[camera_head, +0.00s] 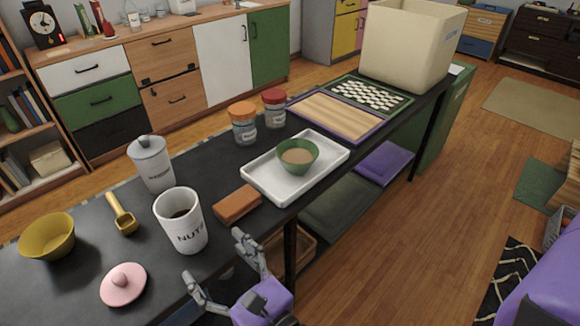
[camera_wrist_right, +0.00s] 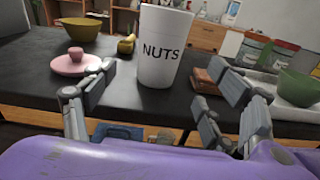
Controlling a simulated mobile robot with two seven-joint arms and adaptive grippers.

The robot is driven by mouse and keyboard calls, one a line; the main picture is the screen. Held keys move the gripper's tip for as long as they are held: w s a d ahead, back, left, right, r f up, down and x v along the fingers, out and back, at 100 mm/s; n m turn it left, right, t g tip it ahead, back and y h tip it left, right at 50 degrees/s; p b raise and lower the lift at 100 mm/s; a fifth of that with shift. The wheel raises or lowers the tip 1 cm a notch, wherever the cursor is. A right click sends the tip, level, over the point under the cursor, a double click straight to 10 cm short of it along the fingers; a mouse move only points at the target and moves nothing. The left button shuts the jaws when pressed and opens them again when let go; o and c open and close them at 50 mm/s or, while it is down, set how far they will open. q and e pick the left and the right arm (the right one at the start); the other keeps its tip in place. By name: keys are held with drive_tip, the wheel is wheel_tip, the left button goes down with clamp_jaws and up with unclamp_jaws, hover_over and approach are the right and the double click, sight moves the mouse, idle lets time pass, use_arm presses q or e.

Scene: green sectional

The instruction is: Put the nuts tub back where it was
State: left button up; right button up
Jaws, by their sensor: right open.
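The nuts tub (camera_head: 181,225) is a white cylinder marked NUTS, standing upright and uncovered on the black table, with dark contents inside. It also shows in the right wrist view (camera_wrist_right: 162,48). A pink lid with a knob (camera_head: 123,284) lies flat on the table to its left; it also shows in the right wrist view (camera_wrist_right: 76,63). My right gripper (camera_head: 217,271) is open and empty at the table's front edge. In the right wrist view the tub stands beyond and between the spread fingers (camera_wrist_right: 160,88), apart from them. My left gripper is not in view.
A brown block (camera_head: 237,204) sits just right of the tub. A white tray (camera_head: 262,184) bears a green bowl (camera_head: 297,158). A yellow scoop (camera_head: 122,215), yellow bowl (camera_head: 47,237), lidded white canister (camera_head: 152,164) and two jars (camera_head: 244,124) (camera_head: 274,110) stand around.

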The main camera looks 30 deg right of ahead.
drive_tip(key=s+d+f+n+g+h, duration=0.1)
drive_tip(key=s+d+f+n+g, duration=0.2)
drive_tip(key=s+f+n, duration=0.6)
drive_tip(key=s+d+f+n+g+h, duration=0.2)
drive_tip(key=s+d+f+n+g, duration=0.2)
drive_tip(key=s+d+f+n, duration=0.3)
drive_tip(key=s+d+f+n+g+h, duration=0.2)
drive_tip(key=s+d+f+n, duration=0.4)
drive_tip(key=s+f+n, duration=0.6)
drive_tip(key=s+n+g, duration=0.1)
drive_tip(key=s+n, duration=0.3)
drive_tip(key=n, duration=0.1)
drive_tip(key=shift+n, duration=0.3)
drive_tip(key=s, duration=0.1)
drive_tip(key=s+g, duration=0.1)
drive_tip(key=shift+s+d+f+h, duration=0.1)
drive_tip(key=shift+s+d+h, duration=0.2)
